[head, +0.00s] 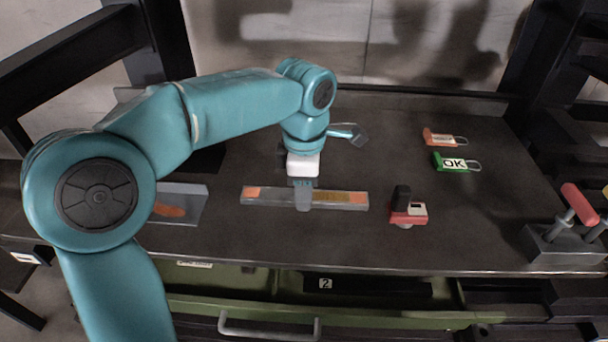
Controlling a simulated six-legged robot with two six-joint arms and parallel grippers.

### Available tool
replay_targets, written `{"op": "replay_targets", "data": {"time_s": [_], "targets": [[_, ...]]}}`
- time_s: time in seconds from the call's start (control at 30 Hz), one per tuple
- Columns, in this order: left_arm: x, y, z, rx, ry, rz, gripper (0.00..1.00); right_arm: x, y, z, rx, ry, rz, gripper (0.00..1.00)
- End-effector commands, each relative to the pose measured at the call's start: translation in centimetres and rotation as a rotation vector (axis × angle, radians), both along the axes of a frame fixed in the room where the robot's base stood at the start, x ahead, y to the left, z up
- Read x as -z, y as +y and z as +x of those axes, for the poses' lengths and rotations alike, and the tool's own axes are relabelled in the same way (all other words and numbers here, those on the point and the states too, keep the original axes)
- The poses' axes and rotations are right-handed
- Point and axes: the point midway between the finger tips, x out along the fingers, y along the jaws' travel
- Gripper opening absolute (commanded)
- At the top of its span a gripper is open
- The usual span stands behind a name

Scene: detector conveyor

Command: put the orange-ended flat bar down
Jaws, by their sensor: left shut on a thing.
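A finger covers part of the bar's front face. I cannot tell whether the bar touches the table or hangs just above it. My right gripper is not in view.
A grey tray (190,206) with an orange patch sits left. A red-and-black device (408,208), an orange tag (437,137) and a green OK tag (453,163) lie right. A stand with a red handle (580,204) is far right. A green drawer (235,283) is below the front edge.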

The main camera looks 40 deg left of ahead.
Motion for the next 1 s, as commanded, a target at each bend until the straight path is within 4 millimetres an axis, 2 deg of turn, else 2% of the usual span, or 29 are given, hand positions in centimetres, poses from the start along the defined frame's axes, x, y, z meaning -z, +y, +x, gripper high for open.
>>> {"op": "replay_targets", "data": {"time_s": [0.33, 0.77, 0.8, 0.87, 0.9, 1.0], "targets": [[4.0, 0.0, 0.0, -0.001, -0.002, 0.0, 0.0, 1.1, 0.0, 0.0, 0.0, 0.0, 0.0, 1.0], [4.6, 0.0, 0.0, 0.0, -0.004, 0.0, 0.0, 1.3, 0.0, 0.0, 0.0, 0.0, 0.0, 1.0], [4.7, 0.0, 0.0, 0.0, 0.0, 0.0, 0.41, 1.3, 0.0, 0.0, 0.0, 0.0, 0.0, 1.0], [4.7, 0.0, 0.0, 0.0, 0.0, 0.0, 0.61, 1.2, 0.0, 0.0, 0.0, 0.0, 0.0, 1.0], [4.7, 0.0, 0.0, 0.0, 0.0, 0.0, 0.63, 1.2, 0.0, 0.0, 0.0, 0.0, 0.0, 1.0], [4.7, 0.0, 0.0, 0.0, 0.0, 0.0, 0.63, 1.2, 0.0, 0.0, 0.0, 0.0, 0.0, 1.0]]}}
